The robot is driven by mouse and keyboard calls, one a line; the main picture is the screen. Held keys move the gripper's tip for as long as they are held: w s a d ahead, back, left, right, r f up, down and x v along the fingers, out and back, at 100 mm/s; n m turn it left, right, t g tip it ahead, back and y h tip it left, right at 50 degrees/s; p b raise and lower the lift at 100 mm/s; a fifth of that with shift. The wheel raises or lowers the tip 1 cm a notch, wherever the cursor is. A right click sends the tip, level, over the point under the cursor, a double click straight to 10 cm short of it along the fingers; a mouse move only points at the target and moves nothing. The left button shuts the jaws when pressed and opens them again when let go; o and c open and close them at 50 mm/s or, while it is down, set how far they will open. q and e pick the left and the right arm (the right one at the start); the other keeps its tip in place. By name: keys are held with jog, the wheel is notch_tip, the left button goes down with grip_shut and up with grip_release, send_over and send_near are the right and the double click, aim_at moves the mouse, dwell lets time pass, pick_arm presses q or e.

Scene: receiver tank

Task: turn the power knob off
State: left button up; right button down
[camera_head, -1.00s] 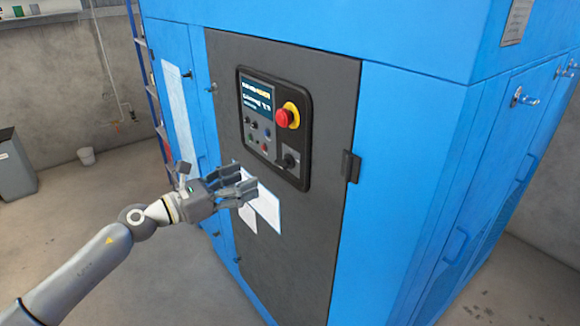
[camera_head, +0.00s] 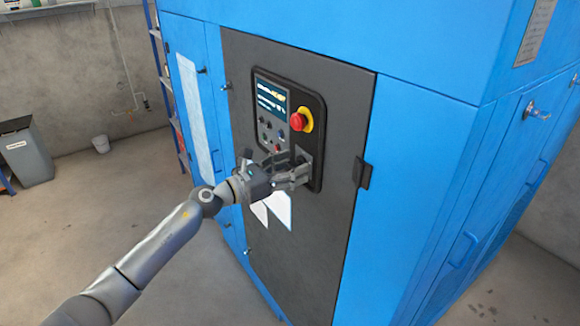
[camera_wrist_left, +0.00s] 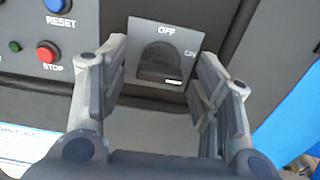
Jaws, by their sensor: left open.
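The power knob (camera_wrist_left: 160,66) is a dark round knob on a grey plate in the left wrist view. OFF is printed above it and ON at its upper right. Its raised grip appears to lie roughly crosswise; which mark it points to is hard to tell. My left gripper (camera_head: 302,172) is open at the lower right of the control panel (camera_head: 318,130). In the left wrist view its two fingers stand left and right of the knob, with gaps on both sides. In the head view the gripper mostly hides the knob. My right gripper is not in view.
A red emergency button (camera_head: 299,121) on a yellow base sits above the gripper. A blue RESET button (camera_wrist_left: 58,5) and a red STOP button (camera_wrist_left: 47,52) lie left of the fingers. A door latch (camera_head: 362,173) sticks out right of the panel.

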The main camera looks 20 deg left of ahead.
pick_arm(q)
jog(key=c, duration=1)
jog(key=shift+c, duration=0.2)
